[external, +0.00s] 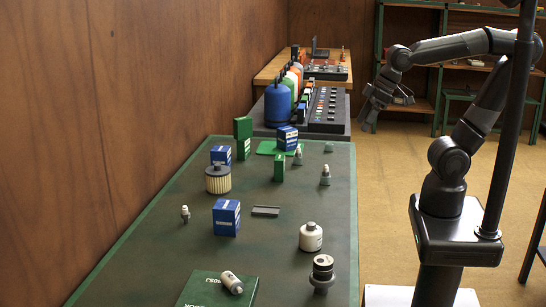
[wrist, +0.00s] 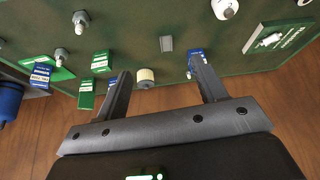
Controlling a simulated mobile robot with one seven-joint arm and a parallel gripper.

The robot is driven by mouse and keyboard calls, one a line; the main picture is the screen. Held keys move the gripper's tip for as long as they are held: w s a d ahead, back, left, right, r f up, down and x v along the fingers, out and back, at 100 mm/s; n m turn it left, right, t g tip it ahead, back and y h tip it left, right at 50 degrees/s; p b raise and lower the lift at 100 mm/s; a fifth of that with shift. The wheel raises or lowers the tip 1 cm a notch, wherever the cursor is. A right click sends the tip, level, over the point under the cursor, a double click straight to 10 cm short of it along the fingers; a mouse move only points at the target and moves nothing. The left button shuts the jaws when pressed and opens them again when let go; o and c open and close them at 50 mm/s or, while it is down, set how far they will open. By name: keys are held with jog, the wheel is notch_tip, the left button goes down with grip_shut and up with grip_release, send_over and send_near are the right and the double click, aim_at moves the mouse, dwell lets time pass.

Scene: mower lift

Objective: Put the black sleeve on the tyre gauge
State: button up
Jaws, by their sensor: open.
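My gripper (external: 370,118) is raised in the air beyond the right edge of the green table in the external view. In the wrist view its two fingers (wrist: 161,64) are spread apart with nothing between them. I cannot pick out a black sleeve or a tyre gauge with certainty in either view. A short dark-topped cylinder with a metallic band (external: 322,272) stands upright at the table's near right. A white cylinder with a grey end (external: 231,282) lies on a flat green box (external: 203,291) at the near edge.
The green table (external: 165,235) holds a pleated filter (external: 217,179), a blue box (external: 226,217), a white canister (external: 310,237), a grey bar (external: 265,211) and several small plugs. Behind it, a dark tray table carries coloured bottles, including a blue one (external: 278,105). A wooden wall borders the left.

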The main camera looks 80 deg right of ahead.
jog(key=shift+m+h, duration=0.3)
jog(key=shift+m, duration=0.5)
jog(key=s+d, duration=0.2)
jog(key=s, duration=0.1)
jog(key=s+d, duration=0.1)
jog(key=shift+s+d+f, duration=0.15)
jog(key=shift+d+f, duration=0.15)
jog(key=shift+d, duration=0.1)
